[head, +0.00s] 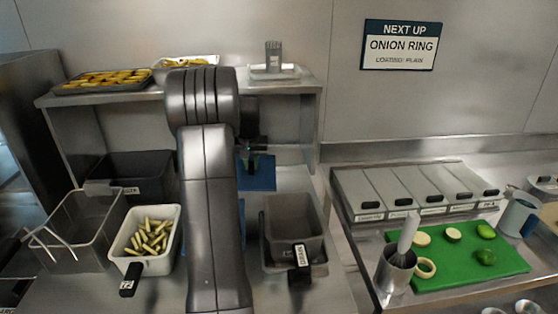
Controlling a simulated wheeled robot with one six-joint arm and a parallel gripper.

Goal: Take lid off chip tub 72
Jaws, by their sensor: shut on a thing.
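My gripper (251,160) is behind my raised arm, near the middle of the picture, below the shelf. It is shut on a flat blue piece (262,178) that looks like a lid; the arm hides its left part. More blue shows lower down beside the arm, and I cannot tell whether it is the same piece. A white tub (173,240) of cut chips stands open left of my arm. Its black handle tag (130,279) is too small to read surely. A dark tub (155,190) with a small label stands behind it.
A wire basket (75,235) stands at far left. A grey tub (292,225) with a black tag stands right of my arm. Trays of food (105,85) sit on the shelf above. A green board (455,265) and lidded bins (415,190) are at right.

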